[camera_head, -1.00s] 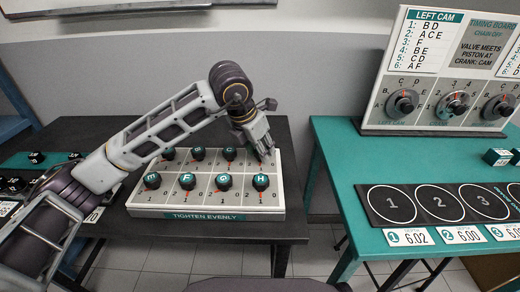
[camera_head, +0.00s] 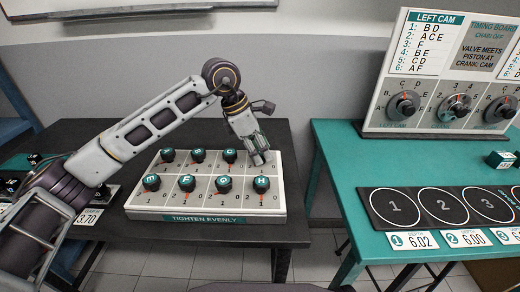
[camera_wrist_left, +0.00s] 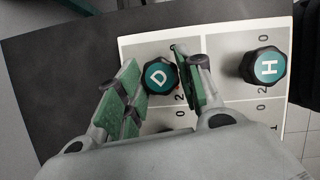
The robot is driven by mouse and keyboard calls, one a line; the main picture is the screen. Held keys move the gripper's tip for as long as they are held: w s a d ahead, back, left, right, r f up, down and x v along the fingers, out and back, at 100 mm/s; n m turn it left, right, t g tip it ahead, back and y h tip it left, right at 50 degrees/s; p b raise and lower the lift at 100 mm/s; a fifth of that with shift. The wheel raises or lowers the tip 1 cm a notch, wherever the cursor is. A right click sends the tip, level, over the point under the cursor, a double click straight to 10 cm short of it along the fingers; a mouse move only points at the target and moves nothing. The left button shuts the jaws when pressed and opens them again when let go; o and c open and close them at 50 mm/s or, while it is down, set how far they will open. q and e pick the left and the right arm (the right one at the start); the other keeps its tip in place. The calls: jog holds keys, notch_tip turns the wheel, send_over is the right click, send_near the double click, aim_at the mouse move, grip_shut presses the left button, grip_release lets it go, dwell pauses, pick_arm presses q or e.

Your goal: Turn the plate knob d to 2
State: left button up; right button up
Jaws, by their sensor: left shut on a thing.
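The white plate (camera_head: 138,212) lies on the black table, with two rows of dark knobs with teal lettered caps. Knob D (camera_wrist_left: 160,76) sits between the two fingers of my left gripper (camera_wrist_left: 164,72) in the left wrist view, its letter tilted. The gripper is shut on it. In the head view my left gripper (camera_head: 259,158) reaches down at the back right corner of the plate and hides knob D. My right gripper is not in view.
Knob H (camera_wrist_left: 264,66) stands close beside the gripper, and knob G (camera_head: 223,184) is in the front row. Knob C (camera_head: 230,156) is left of the fingers. A teal table (camera_head: 340,200) with a timing board (camera_head: 440,75) stands at the right.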

pick_arm(q)
jog(key=shift+m+g, duration=0.5)
jog(key=shift+m, duration=0.7)
jog(key=o, duration=1)
jog(key=shift+r, duration=0.1)
jog(key=v, duration=1.2)
jog(key=shift+w, duration=0.1)
